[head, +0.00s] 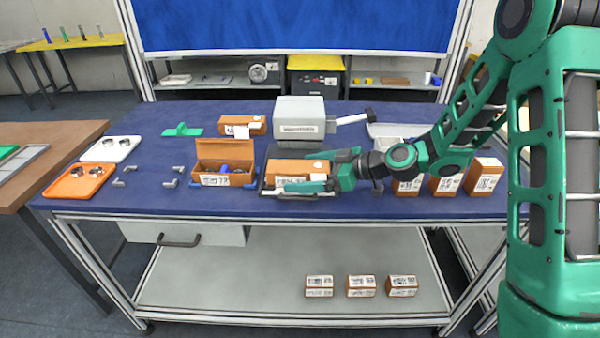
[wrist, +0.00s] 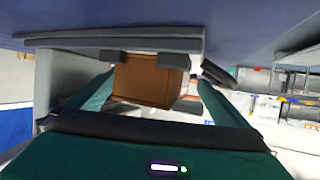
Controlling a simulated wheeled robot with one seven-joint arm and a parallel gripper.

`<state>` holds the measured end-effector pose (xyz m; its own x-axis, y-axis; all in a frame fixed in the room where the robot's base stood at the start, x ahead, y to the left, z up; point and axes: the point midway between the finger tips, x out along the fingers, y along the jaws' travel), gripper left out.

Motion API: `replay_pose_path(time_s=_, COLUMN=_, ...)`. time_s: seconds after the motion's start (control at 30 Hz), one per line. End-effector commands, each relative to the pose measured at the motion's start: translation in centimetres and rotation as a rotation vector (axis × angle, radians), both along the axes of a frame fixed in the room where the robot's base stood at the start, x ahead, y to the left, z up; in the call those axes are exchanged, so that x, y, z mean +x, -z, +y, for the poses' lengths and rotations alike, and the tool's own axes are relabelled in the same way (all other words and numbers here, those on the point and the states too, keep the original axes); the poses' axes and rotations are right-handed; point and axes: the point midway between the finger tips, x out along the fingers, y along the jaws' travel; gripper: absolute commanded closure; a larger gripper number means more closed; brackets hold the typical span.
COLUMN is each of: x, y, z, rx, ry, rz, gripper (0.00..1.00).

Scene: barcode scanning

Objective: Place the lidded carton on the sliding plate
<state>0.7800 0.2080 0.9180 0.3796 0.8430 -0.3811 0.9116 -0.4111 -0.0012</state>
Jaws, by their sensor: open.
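The lidded carton (head: 298,167), an orange-brown box with a white label, sits upright on the dark sliding plate (head: 268,187) at the front of the grey scanning machine (head: 300,117). My gripper (head: 318,174) reaches in from the right with its fingers open on either side of the carton. The near finger covers part of the carton's front. In the wrist view, which appears upside down, the carton (wrist: 148,80) lies between my fingers (wrist: 152,86), and the plate (wrist: 110,41) shows along its base. Whether the fingers touch the carton cannot be told.
An open carton (head: 212,181) with a blue item stands left of the plate. Another carton (head: 256,126) lies behind it. Several labelled cartons (head: 447,185) stand right, under my arm. White (head: 111,150) and orange (head: 77,181) trays are at left. The table's front middle is clear.

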Motion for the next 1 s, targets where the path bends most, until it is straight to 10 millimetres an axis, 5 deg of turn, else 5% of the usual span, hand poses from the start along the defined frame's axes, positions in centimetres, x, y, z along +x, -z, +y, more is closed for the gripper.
replay_pose_path(time_s=0.6, x=-3.7, y=-3.8, z=-8.4, rx=0.001, ry=0.003, rz=-0.001, gripper=0.00)
replay_pose_path(time_s=1.0, x=-4.5, y=-4.5, z=-9.9, rx=0.000, ry=-0.001, rz=0.000, gripper=0.00)
